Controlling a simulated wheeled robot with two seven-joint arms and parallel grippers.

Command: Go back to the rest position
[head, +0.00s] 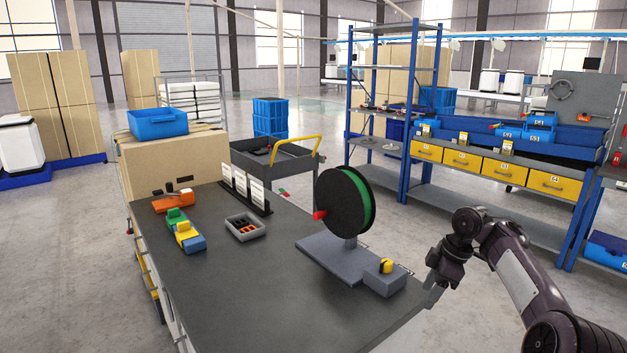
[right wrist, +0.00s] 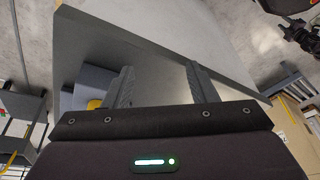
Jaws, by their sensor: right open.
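My right gripper (head: 434,294) is at the right edge of the dark workbench (head: 240,290), beside a grey block with a yellow knob (head: 386,266). In the right wrist view its two fingers (right wrist: 158,88) are spread apart with nothing between them, over the bench top and its edge. The yellow knob (right wrist: 94,104) shows partly there, left of the fingers. My left gripper is not in the head view.
A green-and-black spool (head: 345,202) stands on a grey base on the bench. A small grey tray (head: 246,227) and coloured blocks (head: 184,236) lie further left. A blue shelf rack with yellow drawers (head: 481,163) stands behind. Floor between is clear.

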